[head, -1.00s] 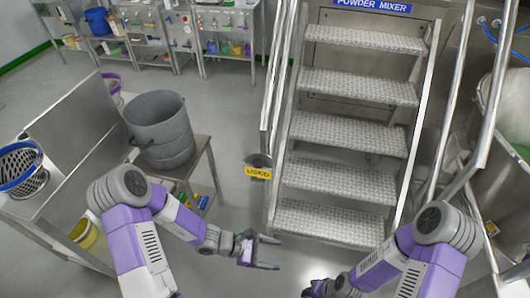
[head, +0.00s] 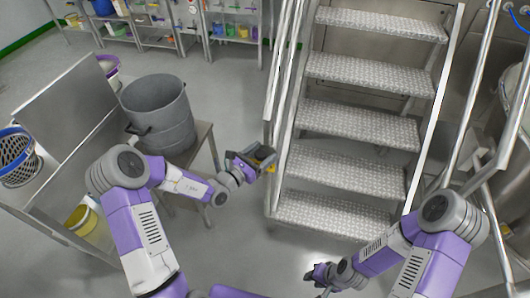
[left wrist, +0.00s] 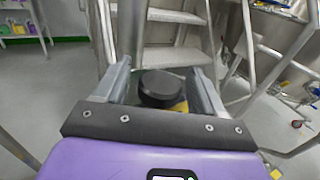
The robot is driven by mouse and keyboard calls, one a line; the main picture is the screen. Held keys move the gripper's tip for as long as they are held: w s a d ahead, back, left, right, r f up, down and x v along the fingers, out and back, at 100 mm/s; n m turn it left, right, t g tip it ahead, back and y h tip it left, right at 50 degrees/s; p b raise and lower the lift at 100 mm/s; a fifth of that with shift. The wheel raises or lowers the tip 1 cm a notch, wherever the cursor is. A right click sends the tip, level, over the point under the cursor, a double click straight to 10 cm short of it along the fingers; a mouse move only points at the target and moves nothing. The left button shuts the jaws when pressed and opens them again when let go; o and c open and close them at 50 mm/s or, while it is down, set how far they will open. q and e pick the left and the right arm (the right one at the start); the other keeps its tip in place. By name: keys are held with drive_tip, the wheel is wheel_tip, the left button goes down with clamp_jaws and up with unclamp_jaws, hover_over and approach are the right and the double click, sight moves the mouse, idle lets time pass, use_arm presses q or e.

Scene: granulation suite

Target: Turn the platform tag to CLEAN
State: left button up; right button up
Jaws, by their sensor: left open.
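The platform tag (head: 271,166) hangs at the left rail of the stairs. In the head view only a bit of its yellow shows behind my left gripper (head: 262,158), and its wording is hidden. In the left wrist view a dark round knob (left wrist: 160,88) stands between the two fingers of my left gripper (left wrist: 163,85), with a sliver of the yellow tag (left wrist: 181,107) below it. The left fingers are open on either side of the knob; I cannot tell if they touch it. My right gripper (head: 320,274) is low in front of the stairs, away from the tag.
Metal stairs (head: 355,125) with rails rise in front of me. A grey bin (head: 160,115) stands on a small steel table to the left, close to my left arm. A steel bench with a blue-rimmed basket (head: 18,160) is further left. The floor between is clear.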

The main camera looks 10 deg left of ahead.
use_arm(q)
drive_tip(key=shift+w+d, duration=0.35)
drive_tip(key=shift+w, duration=0.3)
drive_tip(key=c, duration=1)
drive_tip(key=shift+r+n+t+y+p, duration=0.2)
drive_tip(key=shift+n+t+y+p, duration=0.4)
drive_tip(key=shift+n+y+p, duration=0.45)
drive_tip(key=shift+c, duration=0.2)
drive_tip(key=n+y+p, duration=0.2)
drive_tip(key=y+p, duration=0.2)
drive_tip(key=p, duration=0.2)
drive_tip(key=a+n+y+p, duration=0.1)
drive_tip(key=n+y+p, duration=0.2)
drive_tip(key=y+p, duration=0.2)
drive_tip(key=n+y+p, duration=0.3)
drive_tip(key=y+p, duration=0.2)
drive_tip(key=p, duration=0.2)
drive_tip(key=shift+a+n+g, duration=0.25)
drive_tip(key=shift+a+g, duration=0.05)
drive_tip(key=shift+a, duration=0.1)
drive_tip(key=n+g+y+p, duration=0.1)
drive_tip(key=n+y+p, duration=0.1)
drive_tip(key=y, duration=0.1)
drive_tip(key=shift+s+a+f+g, duration=0.1)
drive_tip(key=shift+a+g, duration=0.1)
drive_tip(key=shift+g, duration=0.2)
drive_tip(key=shift+s+a+n+g+y, duration=0.1)
drive_tip(key=shift+a+n+g+y, duration=0.1)
drive_tip(key=shift+n+g+y, duration=1.35)
drive_tip(key=shift+y, duration=0.3)
